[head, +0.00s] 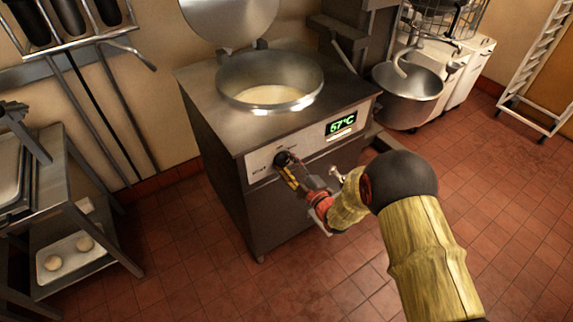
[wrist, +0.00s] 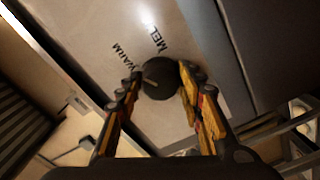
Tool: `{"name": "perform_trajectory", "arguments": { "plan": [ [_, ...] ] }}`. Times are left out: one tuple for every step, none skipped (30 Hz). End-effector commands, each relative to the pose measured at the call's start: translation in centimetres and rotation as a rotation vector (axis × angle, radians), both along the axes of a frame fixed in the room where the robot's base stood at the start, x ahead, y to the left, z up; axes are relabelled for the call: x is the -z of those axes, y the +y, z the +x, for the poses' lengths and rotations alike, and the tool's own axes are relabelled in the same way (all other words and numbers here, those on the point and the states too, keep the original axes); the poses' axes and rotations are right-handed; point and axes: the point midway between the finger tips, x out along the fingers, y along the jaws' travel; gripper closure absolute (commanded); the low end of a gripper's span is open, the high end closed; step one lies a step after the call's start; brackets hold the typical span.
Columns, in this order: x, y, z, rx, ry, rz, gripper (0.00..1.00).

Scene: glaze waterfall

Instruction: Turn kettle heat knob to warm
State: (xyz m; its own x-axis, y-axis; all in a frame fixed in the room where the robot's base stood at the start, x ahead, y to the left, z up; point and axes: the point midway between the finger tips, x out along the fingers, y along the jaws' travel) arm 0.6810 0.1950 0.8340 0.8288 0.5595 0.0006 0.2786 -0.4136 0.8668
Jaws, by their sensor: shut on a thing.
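The kettle (head: 226,119) is a steel cabinet with a round pot set in its top, its lid raised, and pale liquid inside. Its heat knob (head: 282,159) is a small black dial on the front panel. In the wrist view the knob (wrist: 160,77) is round and dark with a pale pointer line, beside the printed words WARM and MELT. My gripper (head: 290,176) is at the panel, its two fingers on either side of the knob. In the wrist view the gripper (wrist: 158,85) is shut on the knob. The pointer's exact setting is hard to read.
A lit display (head: 341,123) on the panel reads 67°C. A metal table with trays (head: 70,246) stands at the left. A mixer bowl (head: 408,95) is at the back right. The red tiled floor (head: 310,285) in front of the kettle is clear.

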Motion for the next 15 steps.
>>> {"name": "perform_trajectory", "arguments": {
  "plan": [
    [0.05, 0.10, -0.06, -0.003, 0.001, 0.000, 0.88],
    [0.05, 0.10, -0.06, -0.003, 0.001, 0.000, 0.88],
    [0.06, 0.11, -0.06, -0.003, 0.001, 0.000, 0.88],
    [0.06, 0.11, -0.05, -0.003, 0.001, 0.000, 0.88],
    [0.06, 0.11, -0.06, -0.003, 0.001, 0.000, 0.88],
    [0.06, 0.11, -0.06, -0.003, 0.001, 0.000, 0.62],
    [0.06, 0.11, -0.06, -0.003, 0.001, 0.000, 0.60],
    [0.06, 0.11, -0.06, -0.003, 0.001, 0.000, 0.59],
    [0.05, 0.10, -0.05, -0.002, 0.002, 0.000, 0.56],
    [0.06, 0.09, -0.05, -0.002, 0.002, 0.000, 0.55],
    [0.05, 0.09, -0.05, -0.002, 0.002, 0.000, 0.53],
    [0.04, 0.07, -0.04, -0.002, 0.002, 0.000, 0.51],
    [0.04, 0.07, -0.04, -0.001, 0.001, 0.001, 0.49],
    [0.04, 0.06, -0.03, -0.001, 0.001, 0.001, 0.47],
    [0.03, 0.06, -0.03, -0.001, 0.001, 0.001, 0.45]
  ]
}}
